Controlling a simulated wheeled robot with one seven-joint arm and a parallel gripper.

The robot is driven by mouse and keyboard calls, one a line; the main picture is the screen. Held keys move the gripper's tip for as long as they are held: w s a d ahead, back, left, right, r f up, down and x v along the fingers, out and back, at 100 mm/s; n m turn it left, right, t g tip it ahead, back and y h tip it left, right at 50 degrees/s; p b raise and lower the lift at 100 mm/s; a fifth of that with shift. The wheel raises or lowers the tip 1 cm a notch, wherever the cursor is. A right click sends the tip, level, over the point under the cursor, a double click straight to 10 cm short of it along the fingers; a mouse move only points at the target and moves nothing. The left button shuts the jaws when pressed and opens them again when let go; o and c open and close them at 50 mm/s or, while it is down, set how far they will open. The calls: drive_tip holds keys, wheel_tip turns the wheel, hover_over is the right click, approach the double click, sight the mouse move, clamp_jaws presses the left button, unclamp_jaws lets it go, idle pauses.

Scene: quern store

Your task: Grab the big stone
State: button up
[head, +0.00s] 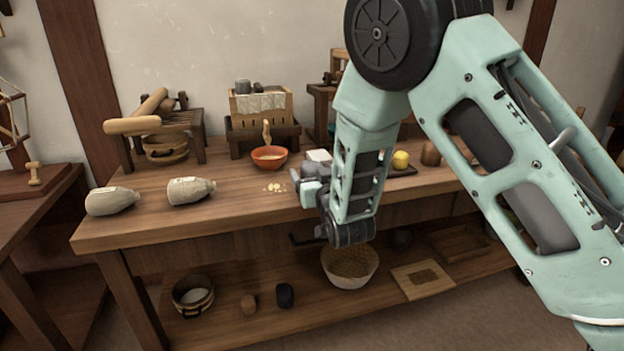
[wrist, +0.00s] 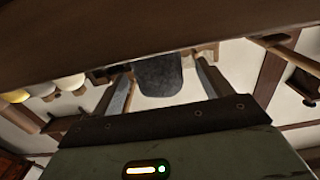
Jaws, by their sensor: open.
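In the wrist view a dark grey, rounded stone-like block (wrist: 158,80) shows between the two fingers of my gripper (wrist: 163,68). The fingers are spread, and light gaps show on both sides of the block. In the head view my arm hangs over the front of the bench, and the fingers are not clear there. A dark stone (head: 285,295) and a brown stone (head: 249,302) lie on the lower shelf. A grey block (head: 242,86) sits on a wooden box at the back. I cannot tell which of these is between the fingers.
The wooden bench (head: 235,216) carries two tied sacks (head: 110,200) (head: 190,190) and an orange bowl (head: 269,157). The lower shelf holds a bucket (head: 193,297), a pale basket (head: 349,268) and a flat tray (head: 423,280). The bench front is partly clear.

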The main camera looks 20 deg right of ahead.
drive_tip(key=shift+w, duration=1.15)
drive_tip(key=c, duration=1.4)
drive_tip(key=shift+r, duration=0.1)
drive_tip(key=shift+c, duration=0.6)
